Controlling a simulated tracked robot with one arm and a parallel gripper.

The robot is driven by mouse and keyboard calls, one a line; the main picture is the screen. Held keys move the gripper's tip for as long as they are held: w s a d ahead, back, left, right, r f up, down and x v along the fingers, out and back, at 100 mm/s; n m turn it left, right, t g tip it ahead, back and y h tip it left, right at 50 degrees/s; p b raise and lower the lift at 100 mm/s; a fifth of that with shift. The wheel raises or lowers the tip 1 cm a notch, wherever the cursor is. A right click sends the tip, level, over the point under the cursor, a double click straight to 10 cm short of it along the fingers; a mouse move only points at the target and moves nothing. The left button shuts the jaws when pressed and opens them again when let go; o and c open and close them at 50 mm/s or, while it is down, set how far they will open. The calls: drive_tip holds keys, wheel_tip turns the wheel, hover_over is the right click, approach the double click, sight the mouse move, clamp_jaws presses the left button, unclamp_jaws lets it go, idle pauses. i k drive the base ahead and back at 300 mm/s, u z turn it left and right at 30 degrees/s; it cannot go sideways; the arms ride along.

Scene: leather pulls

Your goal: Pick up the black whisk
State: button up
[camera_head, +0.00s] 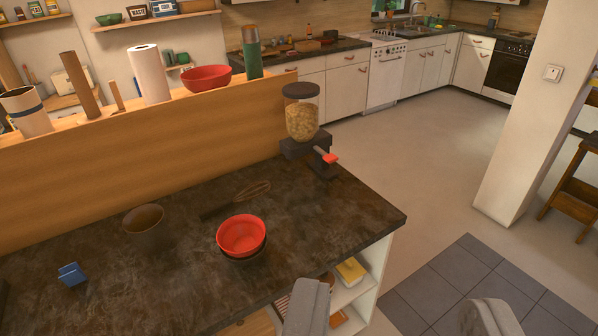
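The black whisk (236,200) lies on the dark stone-look countertop (185,290). Its dark handle points left toward me and its wire loops point right, away from me. It lies just behind a red bowl and left of a cereal dispenser. My gripper (400,295) shows at the bottom edge as two grey fingers set wide apart. It is open, with nothing seen between the fingers. It is well to the right of the whisk and on the near side of it in the picture.
The red bowl (241,234) rests in a darker bowl. The cereal dispenser (304,125) stands at the counter's back right. A brown bowl (144,220) and a blue object (72,274) are at left. A raised wooden ledge (150,165) backs the counter. Open floor (430,150) lies right.

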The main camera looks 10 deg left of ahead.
sight(221, 207)
drive_tip(key=u, duration=0.25)
drive_tip(key=i, duration=1.65)
drive_tip(key=u, duration=0.8)
